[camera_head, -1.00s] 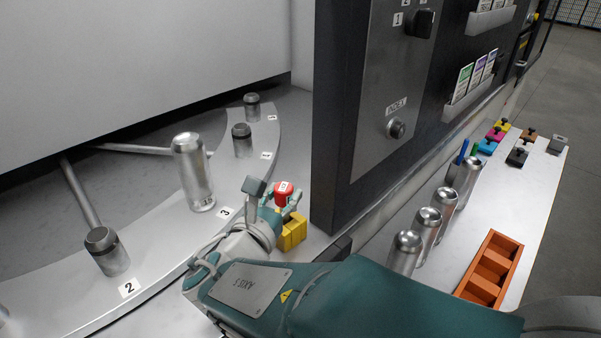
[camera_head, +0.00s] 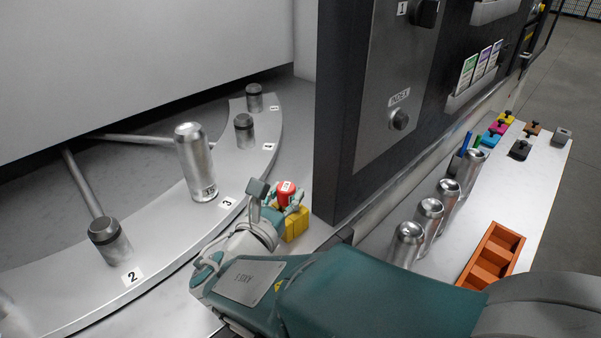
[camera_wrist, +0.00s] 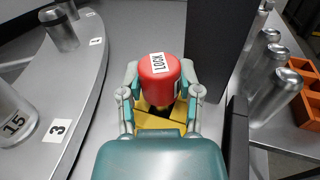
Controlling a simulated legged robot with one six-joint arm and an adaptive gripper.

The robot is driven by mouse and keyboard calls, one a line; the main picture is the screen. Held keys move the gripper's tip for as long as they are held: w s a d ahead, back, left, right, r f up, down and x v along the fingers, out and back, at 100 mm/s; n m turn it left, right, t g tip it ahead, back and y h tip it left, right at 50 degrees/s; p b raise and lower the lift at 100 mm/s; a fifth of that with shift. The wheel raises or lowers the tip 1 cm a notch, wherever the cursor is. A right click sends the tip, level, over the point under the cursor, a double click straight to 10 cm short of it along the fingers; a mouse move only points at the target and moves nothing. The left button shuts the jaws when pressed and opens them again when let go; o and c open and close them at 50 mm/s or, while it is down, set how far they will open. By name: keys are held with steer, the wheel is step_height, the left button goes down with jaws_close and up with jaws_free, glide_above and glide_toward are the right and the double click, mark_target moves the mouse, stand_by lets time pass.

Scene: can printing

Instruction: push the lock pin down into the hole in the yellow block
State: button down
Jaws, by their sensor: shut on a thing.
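The lock pin shows as a red cylinder head (camera_head: 287,193) with a white label, which reads LOCK in the wrist view (camera_wrist: 160,78). The yellow block (camera_head: 297,224) is under the red head, beside the dark cabinet; it also shows in the wrist view (camera_wrist: 152,118). My gripper (camera_wrist: 160,92) has one finger on each side of the red head and is shut on it. The head is upright above the block. The hole and the pin's shaft are hidden, so how deep the pin sits cannot be told.
A curved metal table (camera_head: 175,233) to the left bears a can (camera_head: 195,165) at position 3 and dark-topped posts. The dark cabinet (camera_head: 340,120) stands close on the right. A side table holds several cans, an orange tray (camera_head: 487,272) and coloured blocks.

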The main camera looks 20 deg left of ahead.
steer(key=shift+f, duration=0.45)
steer(key=shift+c, duration=1)
jaws_free()
steer(key=s, duration=0.4)
steer(key=s+a, duration=0.1)
steer(key=s, duration=0.7)
steer(key=shift+a+f, duration=0.1)
steer(key=shift+a, duration=0.15)
